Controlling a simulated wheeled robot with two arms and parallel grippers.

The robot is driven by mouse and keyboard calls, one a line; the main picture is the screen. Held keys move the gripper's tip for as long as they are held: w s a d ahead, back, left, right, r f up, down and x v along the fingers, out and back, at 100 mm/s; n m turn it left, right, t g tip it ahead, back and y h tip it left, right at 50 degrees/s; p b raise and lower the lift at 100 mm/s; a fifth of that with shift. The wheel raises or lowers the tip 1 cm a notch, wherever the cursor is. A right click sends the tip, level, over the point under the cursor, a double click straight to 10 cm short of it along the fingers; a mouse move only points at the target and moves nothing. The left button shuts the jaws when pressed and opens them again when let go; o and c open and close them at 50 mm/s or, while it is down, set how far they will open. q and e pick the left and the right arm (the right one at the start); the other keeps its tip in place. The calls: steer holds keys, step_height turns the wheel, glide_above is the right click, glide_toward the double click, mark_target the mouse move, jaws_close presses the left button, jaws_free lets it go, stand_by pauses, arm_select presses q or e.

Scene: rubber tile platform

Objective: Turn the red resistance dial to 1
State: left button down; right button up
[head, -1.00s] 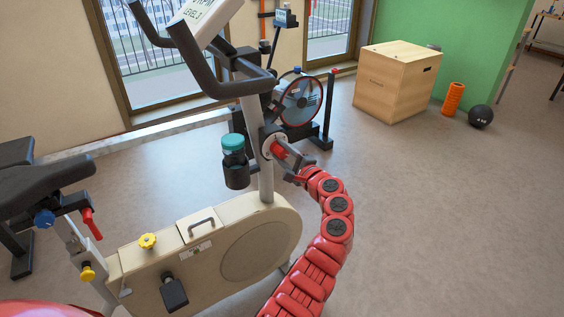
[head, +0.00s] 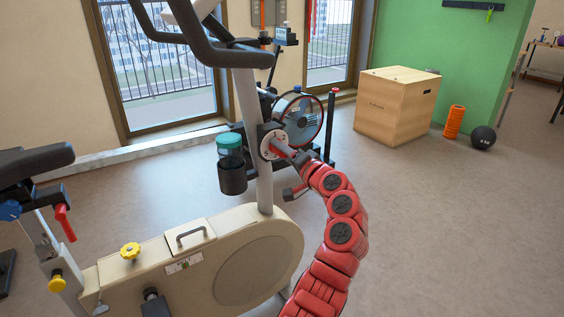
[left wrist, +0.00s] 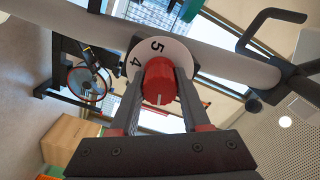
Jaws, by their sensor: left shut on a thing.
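The red dial (left wrist: 160,82) sits on a round white plate (left wrist: 180,50) on the exercise bike's post. The numbers 5 and 4 show on the plate; its other marks are hidden. A short white mark on the dial's face points toward the bottom of the left wrist view. My left gripper (left wrist: 159,88) is shut on the dial, one finger on each side. In the head view, my left gripper (head: 289,155) reaches the post from the right, and its fingers partly hide the dial (head: 276,146). My right gripper is not in view.
A cup holder (head: 232,176) with a teal-lidded bottle (head: 229,145) is just left of the dial. The handlebars (head: 205,45) rise above it. A wooden box (head: 395,110), an orange roller (head: 454,122) and a black ball (head: 483,137) stand farther right. The floor between is clear.

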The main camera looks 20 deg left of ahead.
arm_select(q)
steer(key=shift+f+n+b, duration=0.1)
steer(key=shift+n+b, duration=0.85)
steer(key=shift+n, duration=0.05)
steer(key=shift+c, duration=1.9)
jaws_free()
steer(key=shift+d, duration=0.1)
steer(key=p+v, duration=0.3)
steer(key=v, duration=1.4)
steer(key=shift+s+d, duration=0.1)
steer(key=shift+s, duration=0.05)
